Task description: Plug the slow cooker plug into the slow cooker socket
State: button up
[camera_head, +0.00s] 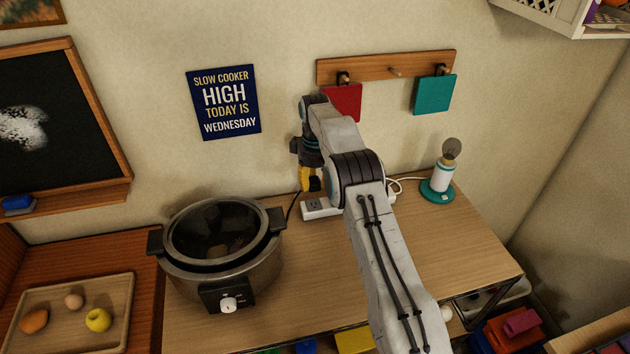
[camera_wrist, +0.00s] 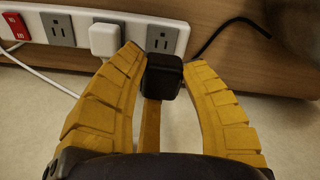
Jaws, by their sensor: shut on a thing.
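My gripper (camera_head: 309,180), with yellow fingers, is low over the wooden tabletop beside the white power strip. In the wrist view, my gripper (camera_wrist: 165,85) is shut on a small black plug (camera_wrist: 163,75). The plug is just in front of the end outlet (camera_wrist: 161,40) of the power strip (camera_wrist: 83,14) and covers its lower part; I cannot tell whether they touch. A black cord (camera_wrist: 220,33) runs off to the upper right. The slow cooker (camera_head: 222,245) stands left of the strip (camera_head: 317,208) in the head view.
A white plug (camera_wrist: 104,40) fills the neighbouring outlet, and another outlet (camera_wrist: 59,30) is empty. A red switch (camera_wrist: 14,27) is at the strip's end. A lamp (camera_head: 440,182) stands at the tabletop's right. Red (camera_head: 345,103) and teal (camera_head: 434,95) squares hang behind.

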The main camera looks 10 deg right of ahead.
aim_at(314, 204)
jog(key=shift+f, duration=0.2)
jog(key=shift+f+b, duration=2.3)
jog(key=shift+f, duration=0.4)
jog(key=shift+p, duration=0.8)
dwell(0.5)
jog(key=shift+f+b, duration=0.4)
jog(key=shift+f, duration=0.25)
dwell(0.6)
jog(key=o, duration=1.1)
jog(key=shift+r, duration=0.15)
jog(key=shift+s+r, duration=0.1)
jog(key=shift+r, duration=3.55)
